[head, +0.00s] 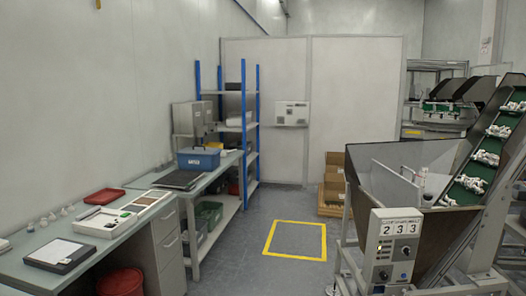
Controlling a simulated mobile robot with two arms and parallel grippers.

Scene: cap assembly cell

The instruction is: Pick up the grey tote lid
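A flat, dark grey panel that looks like the grey tote lid (178,180) lies on the far workbench along the left wall. It lies just in front of a blue tote (199,160) with a white label. It is small in the head view, so I cannot be sure that it is the lid. Neither of my grippers shows in this view.
The near workbench (110,254) holds a red tray (104,196), a white tray (103,222) and a black-framed board (60,256). A red bin (120,282) stands below. A large hopper (400,180) stands right. The floor around the yellow square (295,222) is clear.

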